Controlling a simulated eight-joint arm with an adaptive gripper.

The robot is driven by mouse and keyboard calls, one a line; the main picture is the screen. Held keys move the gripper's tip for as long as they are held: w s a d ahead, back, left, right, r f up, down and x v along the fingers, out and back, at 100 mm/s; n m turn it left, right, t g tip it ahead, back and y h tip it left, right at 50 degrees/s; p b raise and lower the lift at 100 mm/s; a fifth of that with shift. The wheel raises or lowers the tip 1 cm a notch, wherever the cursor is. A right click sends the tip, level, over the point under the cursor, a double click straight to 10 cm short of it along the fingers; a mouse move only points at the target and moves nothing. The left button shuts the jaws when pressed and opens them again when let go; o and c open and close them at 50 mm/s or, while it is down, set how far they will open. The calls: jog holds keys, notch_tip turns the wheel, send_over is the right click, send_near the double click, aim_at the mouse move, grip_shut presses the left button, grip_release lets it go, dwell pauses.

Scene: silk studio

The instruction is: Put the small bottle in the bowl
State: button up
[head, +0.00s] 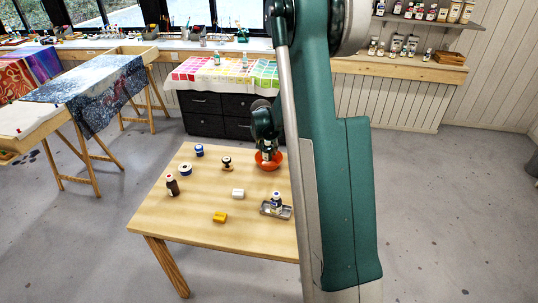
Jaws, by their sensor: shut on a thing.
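An orange bowl (278,162) stands near the far right part of the wooden table, partly behind my arm. My gripper (267,145) points down over the bowl and is shut on a small dark bottle with a pale label (267,154). The fingers hide much of this bottle. Its lower end overlaps the bowl in the picture; I cannot tell whether it touches the bowl.
On the wooden table (195,222) stand a dark bottle with a pink cap (172,186), a blue-and-white jar (199,151), a white-and-dark roll (185,169), a stamp (227,163), a white block (238,194), a yellow block (220,217) and a grey tray (286,212) holding a blue-topped bottle (276,201).

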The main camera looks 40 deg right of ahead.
aim_at(267, 143)
jog(key=shift+f, duration=1.45)
jog(key=shift+f+b, duration=0.65)
jog(key=o, duration=0.9)
jog(key=shift+r, duration=0.15)
jog(key=shift+r+p, duration=0.6)
jog(key=shift+p, duration=0.05)
jog(key=shift+p+v, duration=0.4)
jog(key=shift+v, duration=5.5)
